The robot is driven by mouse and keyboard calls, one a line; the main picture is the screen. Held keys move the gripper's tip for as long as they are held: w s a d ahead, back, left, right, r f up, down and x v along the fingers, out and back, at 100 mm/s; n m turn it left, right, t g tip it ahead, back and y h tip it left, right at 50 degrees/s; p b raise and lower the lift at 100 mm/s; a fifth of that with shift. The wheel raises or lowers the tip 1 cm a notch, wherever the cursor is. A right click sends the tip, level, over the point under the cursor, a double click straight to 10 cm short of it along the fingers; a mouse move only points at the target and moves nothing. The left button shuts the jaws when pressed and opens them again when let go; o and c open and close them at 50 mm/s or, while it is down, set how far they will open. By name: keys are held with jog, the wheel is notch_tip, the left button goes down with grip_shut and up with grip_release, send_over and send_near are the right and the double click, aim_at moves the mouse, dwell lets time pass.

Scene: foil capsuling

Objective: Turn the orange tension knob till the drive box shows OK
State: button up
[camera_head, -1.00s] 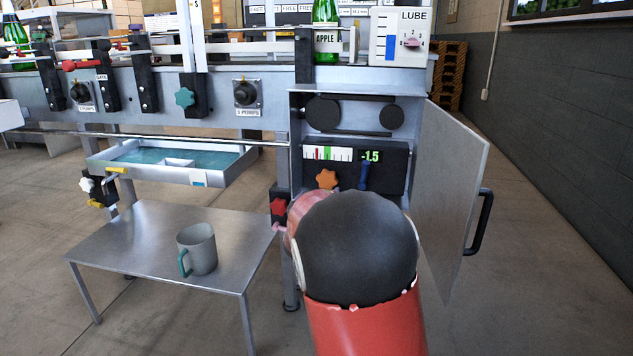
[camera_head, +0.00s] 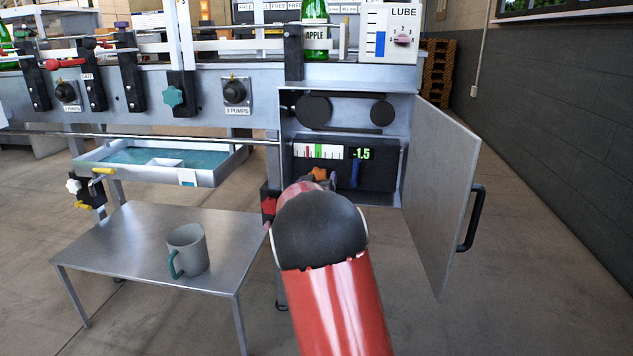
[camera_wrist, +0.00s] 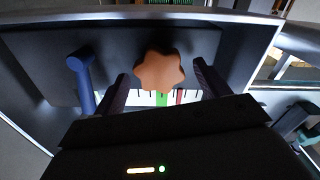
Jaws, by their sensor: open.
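The orange tension knob (camera_head: 320,173) is a star-shaped knob on the front of the black drive box (camera_head: 378,176). In the head view my arm covers its lower part. The display (camera_head: 361,154) reads -1.5 in green, beside a gauge (camera_head: 319,151) with red, white and green bands. In the wrist view the whole orange knob (camera_wrist: 159,70) shows ahead, between the fingers. My gripper (camera_wrist: 163,76) is open, one finger to each side of the knob, with no clear contact. In the head view the gripper is mostly hidden behind my arm.
A blue lever (camera_head: 355,174) sits just right of the knob. The open cabinet door (camera_head: 440,180) stands to the right. A red knob (camera_head: 268,206) is at lower left. A mug (camera_head: 187,250) stands on the steel table (camera_head: 120,235).

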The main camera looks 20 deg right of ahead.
jog(key=c, duration=1)
jog(key=shift+o, duration=0.2)
jog(key=shift+a+r+n+p, duration=0.1)
jog(key=shift+n+p, duration=0.8)
jog(key=shift+n, duration=0.1)
jog(key=n+p, duration=0.2)
jog(key=n, duration=0.1)
jog(key=shift+n, duration=0.3)
jog(key=n+p, duration=0.1)
jog(key=n, duration=0.2)
jog(key=n+p, duration=0.2)
jog(key=n, duration=0.1)
jog(key=shift+w+f, duration=0.1)
jog(key=shift+f, duration=0.1)
jog(key=shift+a, duration=0.1)
jog(key=o, duration=1)
jog(key=shift+c, duration=0.2)
